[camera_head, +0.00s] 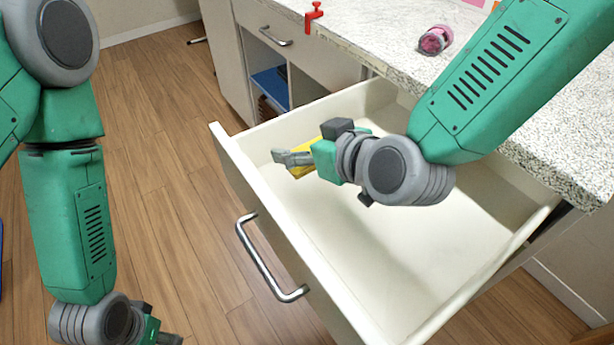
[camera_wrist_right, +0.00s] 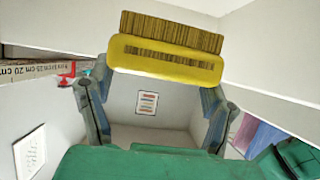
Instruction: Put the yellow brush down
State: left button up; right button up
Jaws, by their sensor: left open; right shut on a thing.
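The yellow brush (camera_head: 301,169) is in my right gripper (camera_head: 287,158), inside the outline of the open white drawer (camera_head: 440,265) in the head view. In the right wrist view the brush (camera_wrist_right: 165,66) lies crosswise between the two fingers, with its brown bristles facing up in the picture. The right gripper is shut on it. My wrist and fingers hide part of the brush in the head view, and I cannot tell its height over the drawer floor. My left gripper (camera_head: 168,338) is open, low at the bottom left edge, partly cut off and away from the drawer.
The drawer's metal handle (camera_head: 270,262) faces the wood floor (camera_head: 150,180). The speckled counter (camera_head: 390,40) above holds a red clamp-like item (camera_head: 313,18) and a pink roll (camera_head: 435,39). A cabinet with a blue shelf (camera_head: 270,82) stands behind. The drawer's visible floor looks empty.

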aim_at(312, 171)
jog(key=a+f, duration=0.1)
jog(key=f, duration=0.1)
jog(key=shift+a+f+b, duration=0.3)
jog(key=shift+a+f, duration=0.1)
jog(key=f, duration=0.2)
jog(key=f+b, duration=0.1)
jog(key=shift+d, duration=0.7)
jog(key=o, duration=1.2)
jog(key=shift+a, duration=0.6)
jog(key=shift+s+d+r, duration=0.2)
jog(key=shift+s+d, duration=0.05)
jog(key=shift+d, duration=0.35)
jog(key=p+v, duration=0.2)
jog(key=v, duration=0.6)
jog(key=shift+s+r+p, duration=0.25)
jog(key=shift+r+p, duration=0.05)
pick_arm(q)
notch_tip(312, 171, up, 7)
jog(key=p, duration=0.6)
jog(key=shift+a+p, duration=0.35)
jog(key=shift+a, duration=0.1)
pick_arm(e)
jog(key=shift+v, duration=1.25)
jog(key=shift+d+f, duration=0.1)
jog(key=shift+f, duration=0.05)
